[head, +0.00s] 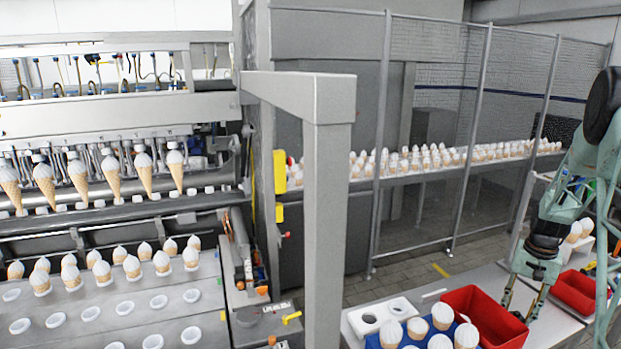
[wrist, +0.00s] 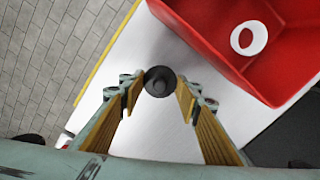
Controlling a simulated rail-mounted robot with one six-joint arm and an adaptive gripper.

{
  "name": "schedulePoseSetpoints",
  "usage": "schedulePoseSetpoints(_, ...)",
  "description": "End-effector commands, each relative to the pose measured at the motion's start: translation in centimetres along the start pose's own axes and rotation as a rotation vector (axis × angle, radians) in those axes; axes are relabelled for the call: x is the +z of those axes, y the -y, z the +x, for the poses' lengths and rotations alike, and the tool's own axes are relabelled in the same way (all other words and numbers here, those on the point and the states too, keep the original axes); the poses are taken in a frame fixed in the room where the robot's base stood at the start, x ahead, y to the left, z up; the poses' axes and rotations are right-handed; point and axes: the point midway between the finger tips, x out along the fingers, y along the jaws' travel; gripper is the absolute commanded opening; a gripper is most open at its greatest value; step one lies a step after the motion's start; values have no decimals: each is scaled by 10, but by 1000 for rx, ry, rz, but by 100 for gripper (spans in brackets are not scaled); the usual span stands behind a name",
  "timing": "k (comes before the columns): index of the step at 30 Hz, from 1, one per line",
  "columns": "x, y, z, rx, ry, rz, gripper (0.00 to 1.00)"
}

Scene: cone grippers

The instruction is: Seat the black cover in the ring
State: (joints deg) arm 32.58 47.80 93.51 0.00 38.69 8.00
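The black cover (wrist: 159,79) is a small round dark piece with a raised centre, seen from above in the wrist view over the white tabletop. My gripper (wrist: 160,86) has its two yellow-padded fingers on either side of it; its fingertips lie close to the cover's edges, and I cannot tell whether they press on it. In the head view my gripper (head: 521,312) points down at the table beside the red bin. A white ring (wrist: 262,36) lies in the red bin (wrist: 205,42), to the upper right of the cover in the wrist view.
A white block with two round openings (head: 402,307) stands left of the red bin (head: 462,296) in the head view. A blue tray (head: 372,342) of cones is in front. Another red bin (head: 575,292) is at right.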

Motion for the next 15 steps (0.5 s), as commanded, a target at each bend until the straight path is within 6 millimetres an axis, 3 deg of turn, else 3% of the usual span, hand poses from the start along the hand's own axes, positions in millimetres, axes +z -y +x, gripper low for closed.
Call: schedulePoseSetpoints(15,0,0,-26,0,0,0,26)
